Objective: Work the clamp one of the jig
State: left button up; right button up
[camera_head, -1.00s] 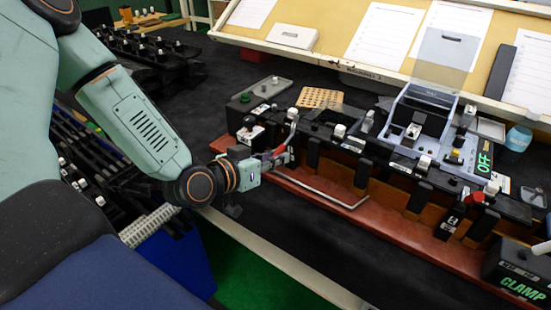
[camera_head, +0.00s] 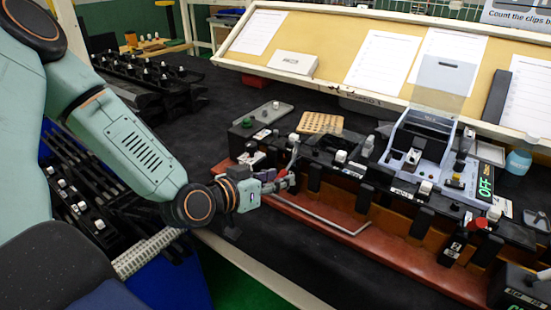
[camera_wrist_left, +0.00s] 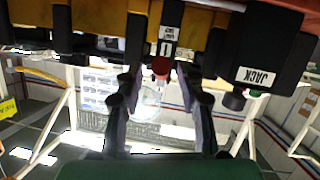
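The jig is a long row of black fixtures on a red-brown base (camera_head: 400,262). My left gripper (camera_head: 286,182) is at the front of the jig's left part, beside a white-tipped upright lever (camera_head: 293,140). In the left wrist view, my left gripper (camera_wrist_left: 160,78) has its two dark fingers apart. A red knob (camera_wrist_left: 160,67) sits between the fingertips, with gaps on both sides. A white label plate (camera_wrist_left: 168,40) marked 1 is just above the knob in that picture. The fingers hide part of this clamp in the head view. My right gripper is not in view.
A block labelled JACK (camera_wrist_left: 258,60) stands close beside the gripper in the wrist view. A second red knob (camera_head: 479,223) is at the jig's right part. A thin bent rod (camera_head: 325,218) lies along the jig's front. A green OFF display (camera_head: 486,188) is lit.

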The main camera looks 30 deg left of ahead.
pick_arm(q)
notch_tip(320, 180, up, 8)
jog(key=shift+f, duration=0.15)
jog(key=shift+d+r, duration=0.1)
jog(key=shift+r, duration=0.2)
dwell(0.8)
